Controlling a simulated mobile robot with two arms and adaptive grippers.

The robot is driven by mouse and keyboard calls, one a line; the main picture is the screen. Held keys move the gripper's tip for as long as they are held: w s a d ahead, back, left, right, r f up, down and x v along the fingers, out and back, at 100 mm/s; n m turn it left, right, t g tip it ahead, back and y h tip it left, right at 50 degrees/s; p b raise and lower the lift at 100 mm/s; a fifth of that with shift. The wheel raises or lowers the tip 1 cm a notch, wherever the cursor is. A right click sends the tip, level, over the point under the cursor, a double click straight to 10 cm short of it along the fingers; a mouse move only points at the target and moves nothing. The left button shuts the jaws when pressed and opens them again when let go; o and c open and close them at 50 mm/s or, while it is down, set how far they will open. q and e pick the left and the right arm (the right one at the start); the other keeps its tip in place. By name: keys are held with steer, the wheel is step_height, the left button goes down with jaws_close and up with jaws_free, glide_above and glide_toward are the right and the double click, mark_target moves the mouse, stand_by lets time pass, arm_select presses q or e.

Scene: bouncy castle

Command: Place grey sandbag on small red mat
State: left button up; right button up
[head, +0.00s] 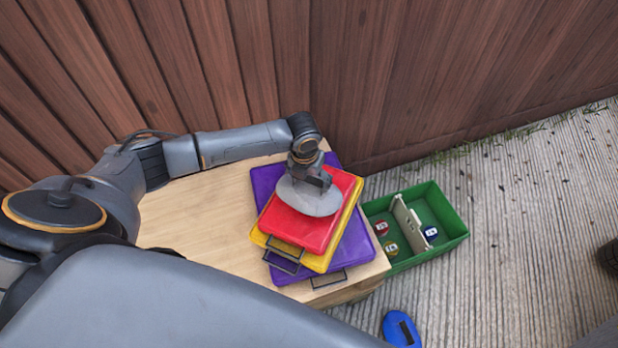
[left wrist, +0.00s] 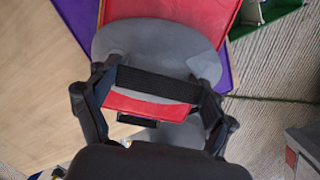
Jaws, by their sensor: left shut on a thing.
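The grey sandbag (head: 312,197) is a flat, rounded grey piece at the small red mat in the head view. It also shows in the left wrist view (left wrist: 140,42), between and beyond the fingers. My left gripper (head: 309,180) is shut on the sandbag, over the red mat. The small red mat (head: 309,231) is on top of a yellow mat (head: 318,263), which lies on a larger purple mat (head: 351,253). I cannot tell whether the sandbag touches the red mat or hangs just above it. My right gripper does not show.
The mats lie on a light wooden table (head: 205,221). A green box (head: 452,240) with a divider and several round items stands to its right. A blue object (head: 400,329) lies on the paved ground. A wooden fence (head: 345,80) closes off the back.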

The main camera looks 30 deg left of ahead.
mark_target(306, 191)
arm_select(q)
steer(key=shift+r, duration=0.15)
steer(key=o, duration=1.7)
steer(key=shift+f, duration=0.2)
step_height(306, 191, up, 12)
steer(key=s+p, duration=0.1)
steer(key=shift+s+r, duration=0.15)
steer(key=shift+s, duration=0.25)
steer(key=shift+s+d, duration=0.1)
